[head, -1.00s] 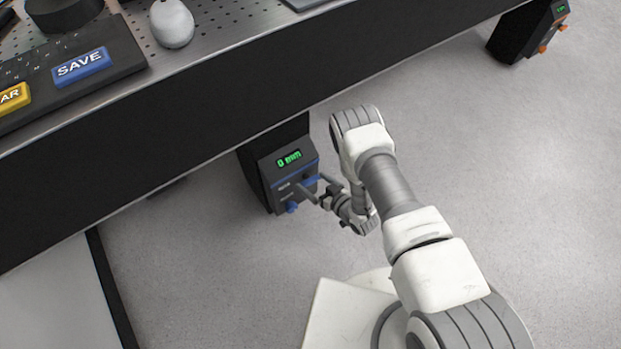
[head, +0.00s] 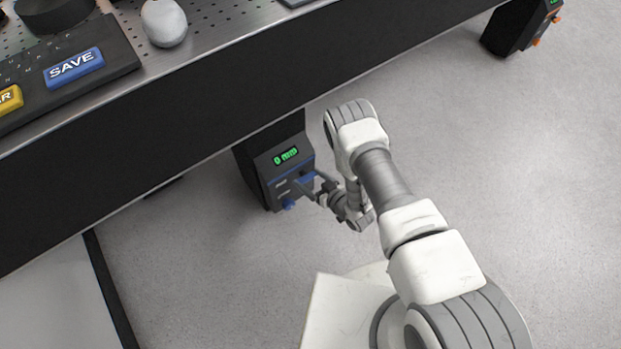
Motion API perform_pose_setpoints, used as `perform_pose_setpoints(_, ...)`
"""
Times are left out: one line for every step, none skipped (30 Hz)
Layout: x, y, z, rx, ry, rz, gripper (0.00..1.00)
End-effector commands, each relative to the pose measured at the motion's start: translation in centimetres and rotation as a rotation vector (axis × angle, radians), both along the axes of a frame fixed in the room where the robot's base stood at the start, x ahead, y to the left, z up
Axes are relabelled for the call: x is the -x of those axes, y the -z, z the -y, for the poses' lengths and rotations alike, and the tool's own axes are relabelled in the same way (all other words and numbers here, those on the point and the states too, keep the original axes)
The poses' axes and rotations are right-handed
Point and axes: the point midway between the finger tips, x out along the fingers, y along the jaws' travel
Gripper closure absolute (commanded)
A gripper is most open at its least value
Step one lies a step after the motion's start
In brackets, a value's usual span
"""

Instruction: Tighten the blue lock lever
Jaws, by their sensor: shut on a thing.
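A dark control unit (head: 265,180) with a green readout of "0 mm" and blue trim stands under the table edge. The blue lock lever (head: 306,181) shows as a small blue patch on its front, between my gripper's fingers. My gripper (head: 309,184) reaches in from the right and is shut on the lever, one finger on each side. The fingers and wrist partly cover the lever, so its exact angle is hard to tell. A separate blue knob (head: 289,204) sits lower on the same front.
The table's thick black side (head: 150,160) runs diagonally above the unit. A similar unit with orange controls (head: 515,28) stands at the upper right. The grey floor at right is clear.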

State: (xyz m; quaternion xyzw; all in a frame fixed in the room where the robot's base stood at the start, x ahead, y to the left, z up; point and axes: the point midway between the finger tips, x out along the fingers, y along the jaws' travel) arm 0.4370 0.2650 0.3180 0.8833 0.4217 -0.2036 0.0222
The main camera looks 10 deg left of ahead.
Motion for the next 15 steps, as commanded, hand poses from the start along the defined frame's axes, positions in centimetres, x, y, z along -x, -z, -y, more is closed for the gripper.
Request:
perform_pose_setpoints(0.03, -0.12, -0.08, 0.014, 0.001, 0.018, 0.66)
perform_pose_setpoints(0.05, -0.13, -0.1, 0.023, 0.001, 0.029, 0.66)
perform_pose_setpoints(0.06, -0.12, -0.11, 0.036, 0.002, 0.044, 0.66)
perform_pose_setpoints(0.06, -0.11, -0.1, 0.045, 0.002, 0.054, 0.66)
perform_pose_setpoints(0.06, -0.1, -0.1, 0.052, 0.001, 0.062, 0.66)
perform_pose_setpoints(0.07, -0.08, -0.11, 0.059, 0.001, 0.069, 0.66)
perform_pose_setpoints(0.08, -0.07, -0.11, 0.063, 0.001, 0.074, 0.66)
perform_pose_setpoints(0.08, -0.06, -0.12, 0.066, 0.001, 0.077, 0.66)
perform_pose_setpoints(0.08, -0.03, -0.12, 0.067, 0.001, 0.078, 0.66)
perform_pose_setpoints(0.07, -0.03, -0.11, 0.067, 0.001, 0.078, 0.66)
perform_pose_setpoints(0.07, -0.03, -0.12, 0.067, 0.001, 0.078, 0.66)
perform_pose_setpoints(0.07, -0.03, -0.12, 0.067, 0.001, 0.078, 0.66)
perform_pose_setpoints(0.07, -0.03, -0.12, 0.067, 0.001, 0.078, 0.66)
perform_pose_setpoints(0.07, -0.03, -0.12, 0.067, 0.001, 0.078, 0.66)
perform_pose_setpoints(0.07, -0.03, -0.12, 0.067, 0.001, 0.078, 0.66)
